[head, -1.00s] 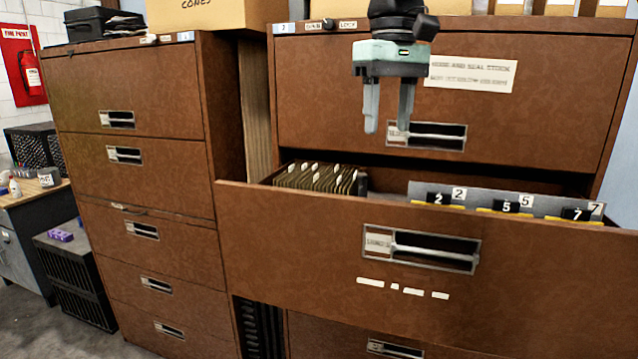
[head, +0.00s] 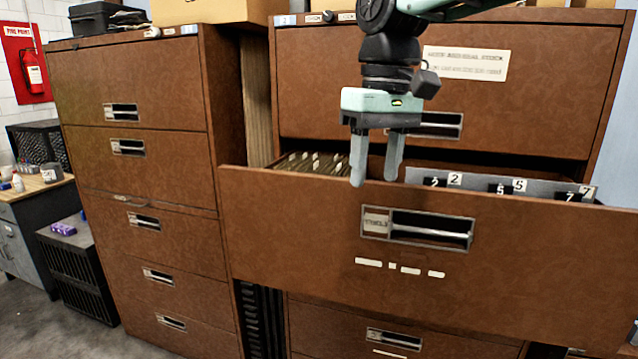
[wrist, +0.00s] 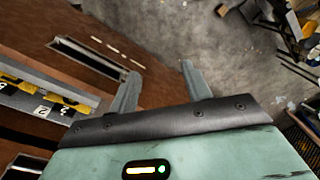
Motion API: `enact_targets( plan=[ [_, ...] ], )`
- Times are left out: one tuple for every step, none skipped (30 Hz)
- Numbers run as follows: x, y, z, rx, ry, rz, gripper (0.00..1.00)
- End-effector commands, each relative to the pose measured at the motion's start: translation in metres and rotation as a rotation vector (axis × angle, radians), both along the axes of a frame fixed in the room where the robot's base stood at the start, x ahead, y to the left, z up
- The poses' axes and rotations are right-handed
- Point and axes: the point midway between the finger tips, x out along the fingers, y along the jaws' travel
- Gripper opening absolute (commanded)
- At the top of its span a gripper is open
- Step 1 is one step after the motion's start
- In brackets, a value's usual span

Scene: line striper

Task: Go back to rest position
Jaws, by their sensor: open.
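My gripper (head: 375,170) hangs fingers down in front of the right brown cabinet, its fingertips near the top edge of the pulled-out drawer (head: 300,225). The two fingers are apart with nothing between them. In the wrist view, my gripper (wrist: 158,82) shows both fingers apart, with the drawer front and its handle (wrist: 88,58) on the left side and bare floor beyond. Inside the open drawer are hanging files (head: 315,163) at the left and a grey plate (head: 480,182) with numbered tags 2, 5 and 7.
A second brown cabinet (head: 150,180) stands to the left with its drawers shut. Boxes (head: 215,10) sit on top of the cabinets. The open drawer juts out towards me. A black crate (head: 75,270) and a workbench stand at the far left, with grey floor in front.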

Motion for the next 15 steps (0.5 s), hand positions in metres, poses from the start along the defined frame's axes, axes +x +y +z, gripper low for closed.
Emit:
enact_targets(
  plan=[
    [-0.012, 0.002, -0.018, 0.003, 0.005, 0.011, 0.49],
    [-0.02, 0.003, -0.028, 0.006, 0.007, 0.018, 0.49],
    [-0.032, 0.005, -0.042, 0.011, 0.007, 0.027, 0.49],
    [-0.042, 0.006, -0.055, 0.015, 0.009, 0.035, 0.49],
    [-0.053, 0.007, -0.067, 0.019, 0.009, 0.043, 0.49],
    [-0.068, 0.006, -0.085, 0.022, 0.01, 0.053, 0.49],
    [-0.08, 0.006, -0.099, 0.025, 0.01, 0.061, 0.49],
    [-0.092, 0.005, -0.112, 0.026, 0.009, 0.068, 0.49],
    [-0.109, 0.003, -0.13, 0.028, 0.008, 0.077, 0.49],
    [-0.122, 0.0, -0.143, 0.028, 0.009, 0.083, 0.49],
    [-0.134, -0.003, -0.157, 0.027, 0.008, 0.089, 0.49],
    [-0.151, -0.008, -0.174, 0.026, 0.005, 0.097, 0.49],
    [-0.163, -0.013, -0.186, 0.023, 0.004, 0.101, 0.49],
    [-0.174, -0.017, -0.198, 0.022, 0.001, 0.105, 0.49],
    [-0.188, -0.023, -0.212, 0.019, -0.003, 0.11, 0.49]
  ],
)
